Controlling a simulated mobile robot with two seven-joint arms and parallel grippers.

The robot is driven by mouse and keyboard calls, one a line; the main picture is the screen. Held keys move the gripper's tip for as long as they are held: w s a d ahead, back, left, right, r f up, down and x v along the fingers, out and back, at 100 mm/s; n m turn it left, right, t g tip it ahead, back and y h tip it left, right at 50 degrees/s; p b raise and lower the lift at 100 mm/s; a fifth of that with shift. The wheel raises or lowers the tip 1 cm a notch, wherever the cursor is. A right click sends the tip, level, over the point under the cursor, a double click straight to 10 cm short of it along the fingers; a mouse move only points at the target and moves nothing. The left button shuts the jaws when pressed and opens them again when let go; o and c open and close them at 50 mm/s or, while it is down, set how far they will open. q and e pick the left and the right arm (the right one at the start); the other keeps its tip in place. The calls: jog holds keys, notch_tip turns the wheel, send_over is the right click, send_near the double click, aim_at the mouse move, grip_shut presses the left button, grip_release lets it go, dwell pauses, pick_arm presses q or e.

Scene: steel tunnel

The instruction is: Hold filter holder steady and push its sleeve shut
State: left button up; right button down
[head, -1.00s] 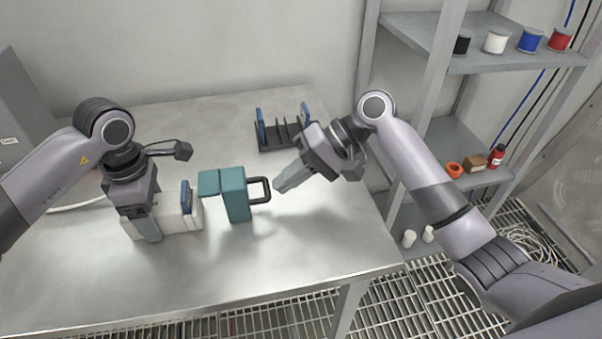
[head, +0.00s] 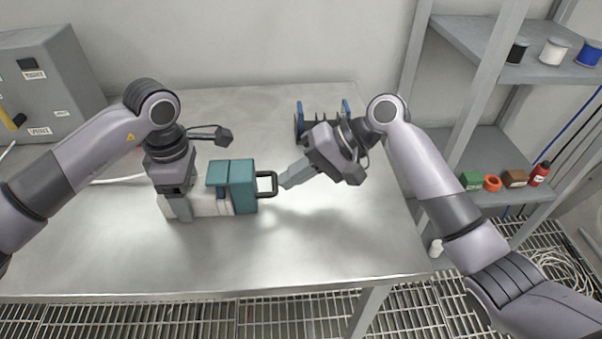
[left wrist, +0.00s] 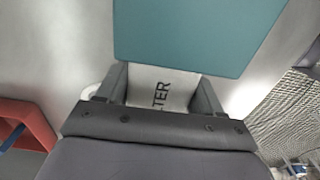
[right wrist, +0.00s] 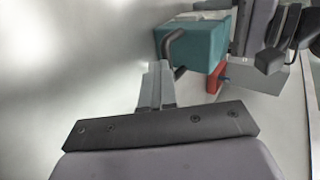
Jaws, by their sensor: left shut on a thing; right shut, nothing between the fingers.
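The white filter holder (head: 208,206) lies on the steel table, and its lettering shows in the left wrist view (left wrist: 160,88). My left gripper (head: 180,214) is shut on it near its left end. The teal sleeve (head: 242,190) sits over the holder's right part, with a teal flap on top. It also shows in the left wrist view (left wrist: 195,35) and the right wrist view (right wrist: 200,48). Its black handle (head: 268,184) points right. My right gripper (head: 285,183) is shut and empty, its tips close to the handle; I cannot tell whether they touch.
A black rack (head: 322,127) with blue ends stands behind my right gripper. A red frame (left wrist: 30,118) is near the left gripper. A grey cabinet (head: 48,85) is at the back left, shelves (head: 500,60) at the right. The table's front is clear.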

pick_arm(q)
jog(key=shift+d, duration=0.25)
pick_arm(e)
jog(key=shift+s+a, duration=0.1)
jog(key=shift+a, duration=0.05)
jog(key=d, duration=0.2)
jog(key=d+f, duration=0.1)
jog(key=d, duration=0.1)
jog(key=shift+d, duration=0.25)
pick_arm(q)
jog(key=shift+a, duration=0.15)
pick_arm(e)
jog(key=v, duration=1)
jog(key=shift+a+r, duration=0.1)
pick_arm(q)
jog(key=o, duration=1.2)
jog(key=shift+o, duration=0.2)
